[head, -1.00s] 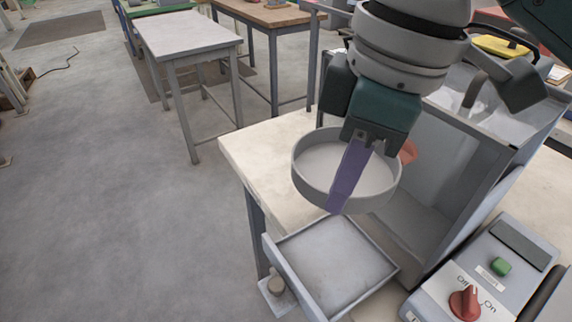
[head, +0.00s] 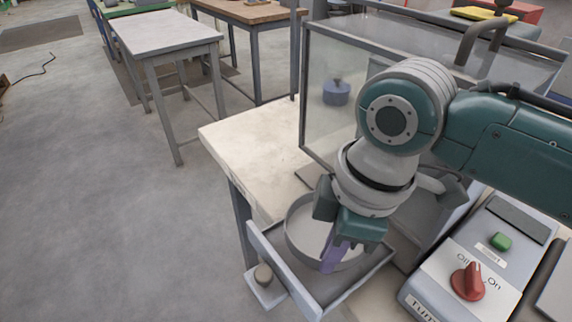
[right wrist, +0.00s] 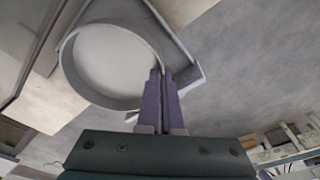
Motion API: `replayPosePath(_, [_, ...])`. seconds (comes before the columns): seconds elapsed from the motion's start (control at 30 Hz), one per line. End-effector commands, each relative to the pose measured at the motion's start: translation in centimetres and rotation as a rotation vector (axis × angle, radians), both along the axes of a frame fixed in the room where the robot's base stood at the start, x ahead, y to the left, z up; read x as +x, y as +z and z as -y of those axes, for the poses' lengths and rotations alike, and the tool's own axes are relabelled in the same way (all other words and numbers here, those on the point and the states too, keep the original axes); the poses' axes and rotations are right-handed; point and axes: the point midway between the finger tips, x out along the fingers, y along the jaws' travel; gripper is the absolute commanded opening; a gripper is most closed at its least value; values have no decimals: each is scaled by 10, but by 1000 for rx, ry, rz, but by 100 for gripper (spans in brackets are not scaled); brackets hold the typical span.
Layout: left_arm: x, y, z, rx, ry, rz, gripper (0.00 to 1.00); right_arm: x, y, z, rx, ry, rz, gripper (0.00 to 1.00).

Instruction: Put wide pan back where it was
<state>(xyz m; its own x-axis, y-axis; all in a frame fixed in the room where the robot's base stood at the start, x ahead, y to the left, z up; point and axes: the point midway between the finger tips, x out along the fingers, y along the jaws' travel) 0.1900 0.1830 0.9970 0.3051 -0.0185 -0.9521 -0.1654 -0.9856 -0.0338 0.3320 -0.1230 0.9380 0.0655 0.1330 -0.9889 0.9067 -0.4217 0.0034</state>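The wide pan (head: 300,228) is a shallow round grey dish. It is over or in the grey pulled-out tray (head: 287,277) at the front of the machine; I cannot tell whether it touches the tray floor. My right gripper (head: 331,262) has its purple fingers closed on the pan's near rim, and the arm hides part of the pan. In the right wrist view the fingers (right wrist: 162,98) pinch the rim of the empty pan (right wrist: 108,65), with the tray (right wrist: 187,75) behind it. My left gripper is not in view.
The machine's clear-walled case (head: 330,130) stands behind the tray, with a blue-purple knobbed object (head: 336,93) showing through. A control box with a red knob (head: 467,281) and green button (head: 500,242) is at right. The pale tabletop (head: 255,140) is clear at left.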

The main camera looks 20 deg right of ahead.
Motion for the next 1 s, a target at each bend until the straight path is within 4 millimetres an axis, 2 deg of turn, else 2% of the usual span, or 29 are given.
replayPosePath(0.1, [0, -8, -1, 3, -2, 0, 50, -1, -22, 0, 0, -2, -2, 0])
replayPosePath(0.2, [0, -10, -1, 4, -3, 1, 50, 0, -31, 0, 0, 0, 0, 0])
replayPosePath(0.6, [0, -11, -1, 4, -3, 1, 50, 0, -36, 0, -1, -1, -1, 0])
replayPosePath(0.87, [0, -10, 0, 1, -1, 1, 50, 0, -34, 0, -1, -1, -1, 32])
replayPosePath(1.0, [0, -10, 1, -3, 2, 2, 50, 0, -34, 0, -1, -1, -1, 32])
